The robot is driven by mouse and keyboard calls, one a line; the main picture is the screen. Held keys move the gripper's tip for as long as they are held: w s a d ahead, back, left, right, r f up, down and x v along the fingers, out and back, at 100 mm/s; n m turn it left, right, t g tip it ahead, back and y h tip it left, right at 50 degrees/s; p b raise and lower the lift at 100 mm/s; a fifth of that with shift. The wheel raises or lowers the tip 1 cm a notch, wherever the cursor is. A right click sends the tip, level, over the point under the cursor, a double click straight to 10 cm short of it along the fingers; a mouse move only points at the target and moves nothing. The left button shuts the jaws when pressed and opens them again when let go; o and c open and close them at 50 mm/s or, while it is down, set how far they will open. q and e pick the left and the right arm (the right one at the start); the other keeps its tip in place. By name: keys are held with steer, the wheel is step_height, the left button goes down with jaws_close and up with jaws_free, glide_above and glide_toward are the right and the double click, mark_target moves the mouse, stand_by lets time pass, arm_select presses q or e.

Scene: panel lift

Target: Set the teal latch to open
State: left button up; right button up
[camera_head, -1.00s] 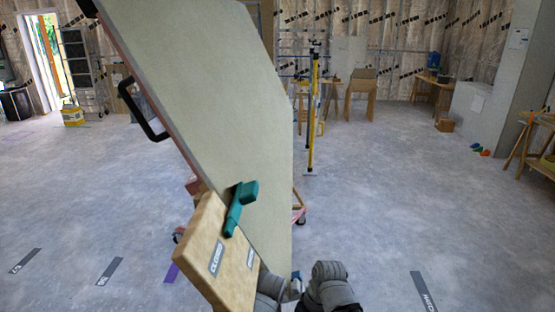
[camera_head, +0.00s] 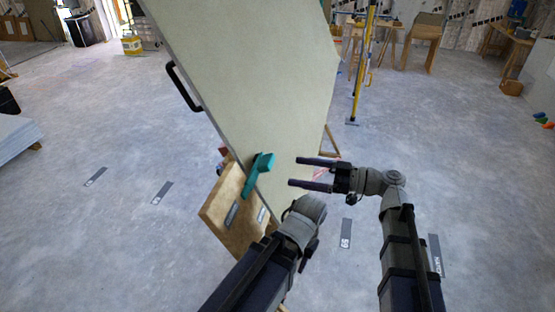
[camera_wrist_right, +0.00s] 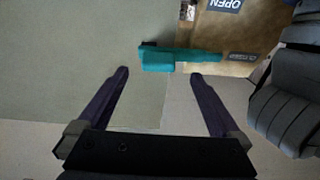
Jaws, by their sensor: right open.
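The teal latch (camera_head: 258,174) is mounted on a wooden board (camera_head: 222,190) beside the large pale panel. In the right wrist view the teal latch (camera_wrist_right: 172,59) lies across the picture, its narrow end near the CLOSED label (camera_wrist_right: 243,57); the OPEN label (camera_wrist_right: 223,5) is above it. My right gripper (camera_head: 294,172) is open and empty, to the right of the latch in the head view. In the wrist view its fingers (camera_wrist_right: 159,76) are spread, with the latch beyond the tips. My left arm is low in the middle of the head view; its fingers do not show.
The large pale panel (camera_head: 240,75) leans behind the latch, with a black handle (camera_head: 184,87) on its left edge. A yellow pole (camera_head: 363,65) stands behind to the right. Dark floor labels (camera_head: 345,233) lie on the concrete. The floor at the right is largely clear.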

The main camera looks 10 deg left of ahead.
mark_target(273, 164)
steer(key=shift+w+a+r, duration=0.1)
steer(key=shift+a+r, duration=0.05)
steer(key=shift+a, duration=1.2)
steer(key=shift+w+a+r, duration=0.1)
steer(key=shift+a+r, duration=0.05)
steer(key=shift+a, duration=1.15)
steer(key=shift+w+a+r, duration=0.1)
steer(key=shift+a+r, duration=0.05)
steer(key=shift+a, duration=1.2)
jaws_close()
